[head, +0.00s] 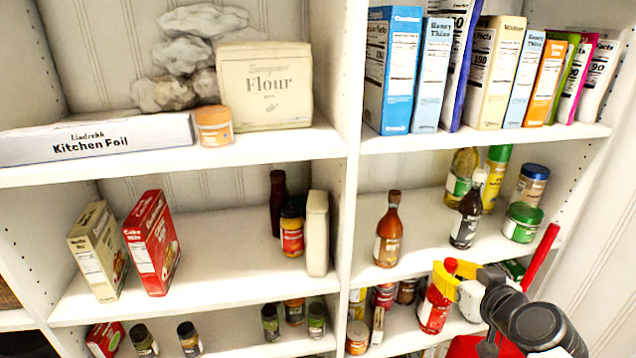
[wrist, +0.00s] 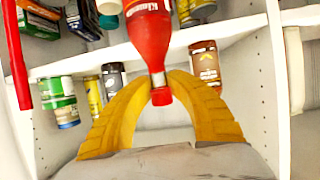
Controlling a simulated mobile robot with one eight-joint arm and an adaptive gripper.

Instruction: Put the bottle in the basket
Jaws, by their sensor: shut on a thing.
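A red bottle (head: 435,304) with a red cap and white label stands upright in front of the lower right shelf. In the wrist view the bottle (wrist: 150,35) appears upside down, its neck and cap between the yellow fingers. My gripper (head: 449,273) is shut on the bottle's neck, near the cap; its fingers also show in the wrist view (wrist: 161,92). At the bottom of the head view is a red surface (head: 465,346), and a red bar (head: 541,257) rises at the right; these may be the basket, mostly hidden behind my arm.
Close to the bottle, the lower right shelf holds several jars (head: 357,335). A white upright divider (head: 346,180) separates the left and right shelves.

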